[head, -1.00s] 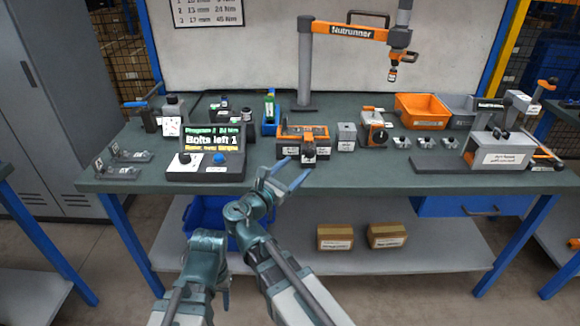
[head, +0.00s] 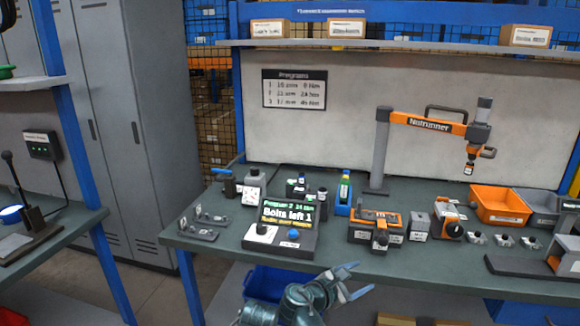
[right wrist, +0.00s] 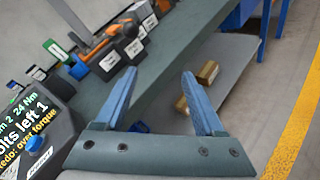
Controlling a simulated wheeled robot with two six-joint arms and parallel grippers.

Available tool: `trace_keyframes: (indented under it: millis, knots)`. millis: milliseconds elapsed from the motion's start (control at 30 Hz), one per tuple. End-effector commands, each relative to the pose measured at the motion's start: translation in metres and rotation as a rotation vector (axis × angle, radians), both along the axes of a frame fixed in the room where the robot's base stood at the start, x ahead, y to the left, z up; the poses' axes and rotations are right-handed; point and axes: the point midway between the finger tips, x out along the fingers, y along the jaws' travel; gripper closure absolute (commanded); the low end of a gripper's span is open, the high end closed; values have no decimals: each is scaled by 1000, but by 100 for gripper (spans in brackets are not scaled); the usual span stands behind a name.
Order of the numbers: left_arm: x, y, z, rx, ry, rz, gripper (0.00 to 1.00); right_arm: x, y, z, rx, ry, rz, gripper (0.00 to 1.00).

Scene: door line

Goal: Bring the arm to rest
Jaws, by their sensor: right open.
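My right gripper (head: 352,282) is in front of the workbench (head: 420,262), near its front edge. Its blue fingers are spread and empty, touching nothing that I can see. In the right wrist view the open fingers (right wrist: 160,95) point past the bench edge, with the lower shelf behind them. My left gripper is not in view.
A control box (head: 280,235) reading "Bolts left 1" stands on the bench. Orange tools (head: 375,222), an orange bin (head: 495,205) and the Nutrunner arm (head: 425,122) are further right. A side bench (head: 60,240) stands left, across a floor gap.

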Motion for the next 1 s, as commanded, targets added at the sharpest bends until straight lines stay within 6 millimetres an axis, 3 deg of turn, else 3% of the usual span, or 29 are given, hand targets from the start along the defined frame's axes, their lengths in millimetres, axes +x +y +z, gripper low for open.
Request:
trace_keyframes:
  millis: [33, 167, 400, 633, 1000]
  knots:
    - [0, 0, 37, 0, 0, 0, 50, -13, 3, 15, 151, -32, -59, 29]
    - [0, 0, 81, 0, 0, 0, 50, -48, 26, 2, 550, -106, -271, 29]
    - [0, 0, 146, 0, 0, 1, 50, -117, 96, 0, 1074, -137, -756, 29]
    - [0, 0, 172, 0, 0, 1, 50, -156, 142, 12, 1256, -106, -1064, 29]
    - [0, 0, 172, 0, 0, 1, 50, -162, 150, 11, 1281, -98, -1122, 29]
